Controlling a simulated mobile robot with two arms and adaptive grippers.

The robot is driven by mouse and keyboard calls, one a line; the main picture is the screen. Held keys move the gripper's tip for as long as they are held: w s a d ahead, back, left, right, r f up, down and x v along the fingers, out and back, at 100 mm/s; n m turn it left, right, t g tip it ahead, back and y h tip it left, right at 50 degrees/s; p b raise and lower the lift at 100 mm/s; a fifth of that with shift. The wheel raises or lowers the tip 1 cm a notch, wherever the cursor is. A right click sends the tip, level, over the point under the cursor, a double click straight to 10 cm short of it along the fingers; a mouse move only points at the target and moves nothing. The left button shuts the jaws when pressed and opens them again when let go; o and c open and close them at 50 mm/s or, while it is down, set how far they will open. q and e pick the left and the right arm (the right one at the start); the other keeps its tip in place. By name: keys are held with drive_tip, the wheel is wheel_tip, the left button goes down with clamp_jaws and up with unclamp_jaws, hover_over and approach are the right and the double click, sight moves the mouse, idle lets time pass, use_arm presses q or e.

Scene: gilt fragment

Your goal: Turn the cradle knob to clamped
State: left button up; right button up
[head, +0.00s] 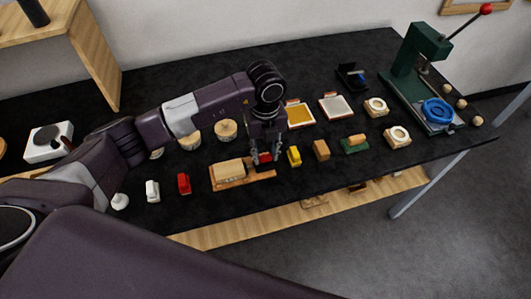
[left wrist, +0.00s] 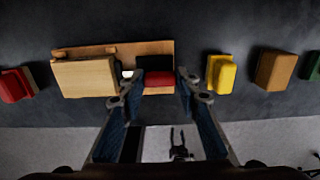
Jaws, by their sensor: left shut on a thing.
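The cradle (head: 222,187) is a low wooden base at the table's front. A pale wooden block (head: 229,170) sits in its left part, and the block also shows in the left wrist view (left wrist: 84,78). A red knob (left wrist: 158,82) is at the cradle's right end, with a dark part behind it. My left gripper (head: 265,150) reaches down over that end. In the left wrist view its fingers (left wrist: 154,86) stand on either side of the red knob, shut on it. The fingers partly hide the knob in the head view. I cannot read its setting. My right gripper is not recognizable in either view.
Red (head: 184,184) and white (head: 152,190) blocks stand left of the cradle. A yellow block (head: 294,156) and a tan block (head: 321,150) stand close on its right. A green press (head: 412,62) is at the far right. Bare tabletop lies between the pieces.

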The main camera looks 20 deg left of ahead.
sight(265, 155)
use_arm(q)
drive_tip(key=shift+w, duration=0.1)
drive_tip(key=o, duration=1.2)
drive_tip(key=shift+c, duration=0.2)
wheel_tip(265, 155, up, 12)
